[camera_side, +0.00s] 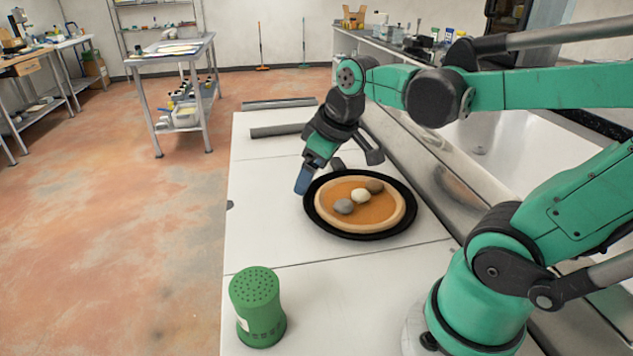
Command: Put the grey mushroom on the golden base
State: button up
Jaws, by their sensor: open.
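The golden base (388,207) is a round, tan-rimmed disc with an orange middle, lying in a black round pan (345,233) on the white worktop. A grey rounded lump, which looks like the grey mushroom (344,206), rests on the left part of the base's orange middle. My gripper (318,174) is open and points down at the pan's upper left edge, just above and left of the grey mushroom and apart from it. One blue finger shows clearly; the other is partly hidden, and the exact gap between them is hard to see.
A cream lump (360,196) and a brown lump (374,186) lie on the base beside the grey one. A green perforated shaker (257,306) stands at the front left. Dark grey bars (280,130) lie at the worktop's far end. The worktop left of the pan is clear.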

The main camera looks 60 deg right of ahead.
jog(key=a+m+t, duration=0.1)
jog(key=a+t, duration=0.1)
jog(key=a, duration=0.4)
jog(key=shift+s+f+m+y, duration=0.3)
jog(key=shift+s+f+y, duration=0.1)
dwell(0.6)
